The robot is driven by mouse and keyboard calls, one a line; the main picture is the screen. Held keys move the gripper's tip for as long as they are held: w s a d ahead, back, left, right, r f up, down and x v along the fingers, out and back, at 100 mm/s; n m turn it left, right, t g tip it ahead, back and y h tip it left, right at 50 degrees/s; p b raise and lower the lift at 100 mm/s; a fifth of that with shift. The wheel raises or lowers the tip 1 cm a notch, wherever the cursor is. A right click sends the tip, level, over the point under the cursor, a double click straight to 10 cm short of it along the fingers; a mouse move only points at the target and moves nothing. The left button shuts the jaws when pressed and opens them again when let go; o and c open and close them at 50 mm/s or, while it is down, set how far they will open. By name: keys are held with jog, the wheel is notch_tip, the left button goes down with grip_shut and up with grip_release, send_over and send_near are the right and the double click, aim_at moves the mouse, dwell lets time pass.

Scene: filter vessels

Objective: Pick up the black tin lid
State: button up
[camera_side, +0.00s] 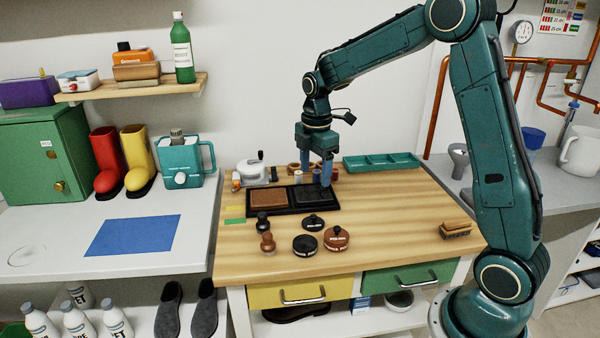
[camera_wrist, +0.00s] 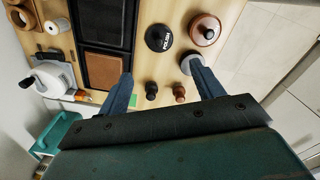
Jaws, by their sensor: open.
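The black tin lid (camera_side: 313,222) lies on the wooden bench as a low black disc with a small raised middle. It shows in the wrist view (camera_wrist: 159,38) with pale lettering. A thicker black round tin (camera_side: 305,244) sits in front of it; a finger partly hides what seems to be this tin in the wrist view (camera_wrist: 190,63). A brown lidded tin (camera_side: 337,238) stands to its right. My gripper (camera_side: 317,177) is open and empty, above the far right part of the black tray, behind the lid and apart from it.
The black tray (camera_side: 270,212) holds a brown pad and a dark pad behind the lid. Two small knobbed tools, one black (camera_side: 262,222) and one brown (camera_side: 267,242), stand left. A brush (camera_side: 456,229) lies right; the bench between is clear.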

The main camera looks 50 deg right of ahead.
jog(key=shift+w+d+f, duration=0.2)
jog(key=shift+f, duration=0.1)
send_over(313, 215)
jog(key=shift+d+f, duration=0.1)
jog(key=shift+f, duration=4.15)
jog(key=shift+f, duration=2.6)
jog(key=c, duration=0.8)
